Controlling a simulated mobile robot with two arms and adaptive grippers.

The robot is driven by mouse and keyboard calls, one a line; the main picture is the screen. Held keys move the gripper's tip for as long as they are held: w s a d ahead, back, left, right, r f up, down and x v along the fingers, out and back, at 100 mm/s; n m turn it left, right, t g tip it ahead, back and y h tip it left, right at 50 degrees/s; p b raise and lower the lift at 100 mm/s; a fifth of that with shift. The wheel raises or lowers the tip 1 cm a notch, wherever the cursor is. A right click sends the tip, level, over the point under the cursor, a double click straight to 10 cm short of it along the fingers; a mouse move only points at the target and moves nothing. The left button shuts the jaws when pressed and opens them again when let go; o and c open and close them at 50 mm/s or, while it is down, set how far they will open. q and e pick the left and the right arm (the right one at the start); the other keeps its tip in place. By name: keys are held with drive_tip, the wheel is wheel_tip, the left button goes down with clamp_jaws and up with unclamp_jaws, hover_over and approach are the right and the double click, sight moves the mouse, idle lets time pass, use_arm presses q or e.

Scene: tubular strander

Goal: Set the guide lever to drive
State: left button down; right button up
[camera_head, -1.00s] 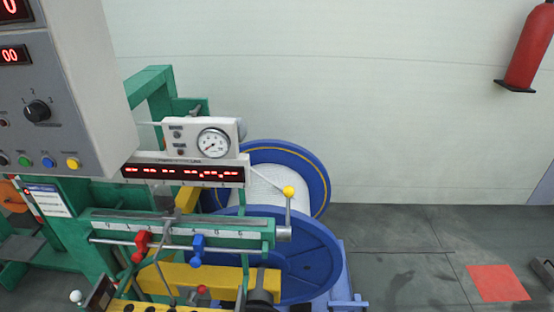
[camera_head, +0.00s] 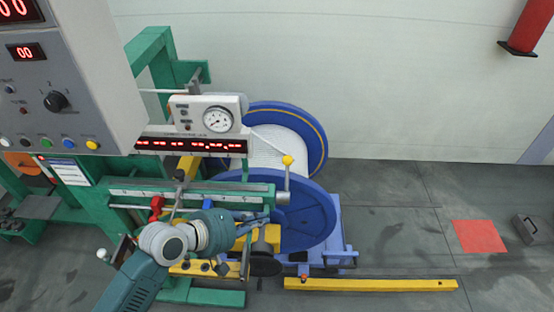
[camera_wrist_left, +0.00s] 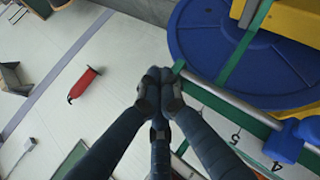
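The lever with a yellow ball knob (camera_head: 288,160), which I take for the guide lever, stands upright at the right end of the green scaled rail (camera_head: 190,192). My left gripper (camera_head: 262,221) is below and left of the knob, in front of the rail, pointing right. In the left wrist view its dark fingers (camera_wrist_left: 160,90) are together at their tips, with nothing seen between them. The yellow knob does not show there, and I cannot tell whether the fingers touch anything. The right gripper is out of view.
A blue clamp (camera_wrist_left: 286,141) sits on the rail's rod, and a red one (camera_head: 156,205) is farther left. Blue reels (camera_head: 305,215) stand behind and right. The control cabinet (camera_head: 85,95) is upper left. A yellow floor bar (camera_head: 370,284) lies low right; the floor beyond is mostly clear.

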use_arm(q)
drive_tip(key=w+r+n+t, duration=0.1)
drive_tip(key=w+r+n, duration=0.1)
drive_tip(key=w, duration=0.1)
drive_tip(key=w+a+r+n+h, duration=0.1)
drive_tip(key=w+r+n, duration=0.1)
drive_tip(key=w, duration=0.1)
drive_tip(key=w+a+r+n+t, duration=0.1)
drive_tip(key=w+r+n, duration=0.1)
drive_tip(key=w+r, duration=0.1)
drive_tip(key=shift+w+a+t+h, duration=0.2)
drive_tip(key=shift+w+t+h, duration=0.1)
drive_tip(key=shift+w, duration=0.2)
drive_tip(key=shift+w+a+r+n, duration=0.15)
drive_tip(key=shift+w+r+n, duration=0.15)
drive_tip(key=shift+w, duration=0.05)
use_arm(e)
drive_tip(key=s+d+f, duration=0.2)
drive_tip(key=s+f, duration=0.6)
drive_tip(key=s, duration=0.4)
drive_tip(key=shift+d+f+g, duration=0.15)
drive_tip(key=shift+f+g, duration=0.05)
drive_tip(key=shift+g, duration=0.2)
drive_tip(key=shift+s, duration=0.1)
